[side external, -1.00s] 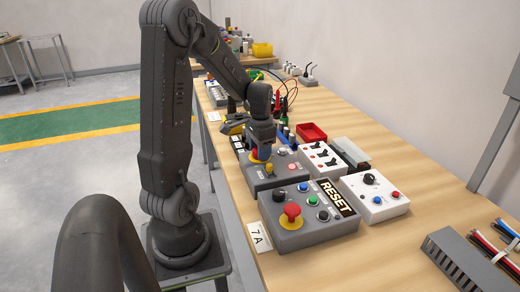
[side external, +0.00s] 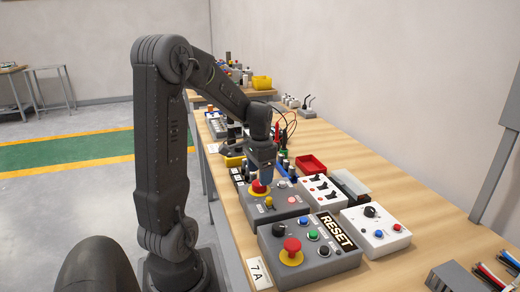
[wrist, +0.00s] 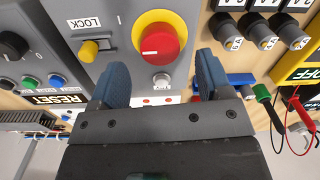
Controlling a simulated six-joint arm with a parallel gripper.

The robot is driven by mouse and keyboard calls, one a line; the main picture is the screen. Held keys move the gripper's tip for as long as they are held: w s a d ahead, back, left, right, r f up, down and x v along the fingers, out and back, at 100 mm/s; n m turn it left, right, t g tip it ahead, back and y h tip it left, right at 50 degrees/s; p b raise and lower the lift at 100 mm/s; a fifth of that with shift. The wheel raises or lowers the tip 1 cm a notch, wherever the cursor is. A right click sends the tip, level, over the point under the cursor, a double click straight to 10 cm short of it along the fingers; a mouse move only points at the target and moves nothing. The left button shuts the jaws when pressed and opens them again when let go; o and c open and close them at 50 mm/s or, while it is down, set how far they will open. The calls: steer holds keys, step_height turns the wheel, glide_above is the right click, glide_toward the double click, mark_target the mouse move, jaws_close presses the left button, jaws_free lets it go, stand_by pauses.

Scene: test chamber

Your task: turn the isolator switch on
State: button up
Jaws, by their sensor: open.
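The isolator switch is a red round knob on a yellow disc (wrist: 158,44), with a short white mark lying across the picture in the wrist view. It sits on a grey box (side external: 285,206) that also carries a yellow lock knob (wrist: 90,49) beside a LOCK label. My gripper (wrist: 162,64) is open, its blue fingers on either side of the knob in the wrist view, with gaps to it. In the side view my gripper (side external: 262,176) is just above the red knob (side external: 259,187). Whether the fingertips reach down beside it is unclear.
A grey RESET box (side external: 268,258) with a red mushroom button (side external: 292,246) stands in front. White switch boxes (side external: 388,234) (side external: 315,201) stand to the right. A red tray (side external: 311,165) and red and black leads (wrist: 297,105) are nearby.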

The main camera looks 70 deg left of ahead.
step_height(320, 180, up, 10)
steer(key=shift+d, duration=0.15)
stand_by(0.5)
steer(key=s+d+t, duration=0.2)
steer(key=d, duration=1.1)
steer(key=s+d+m+t, duration=0.1)
steer(key=s+d+t, duration=0.2)
steer(key=d, duration=1)
steer(key=shift+s+m+t, duration=0.15)
steer(key=shift+m+t, duration=0.15)
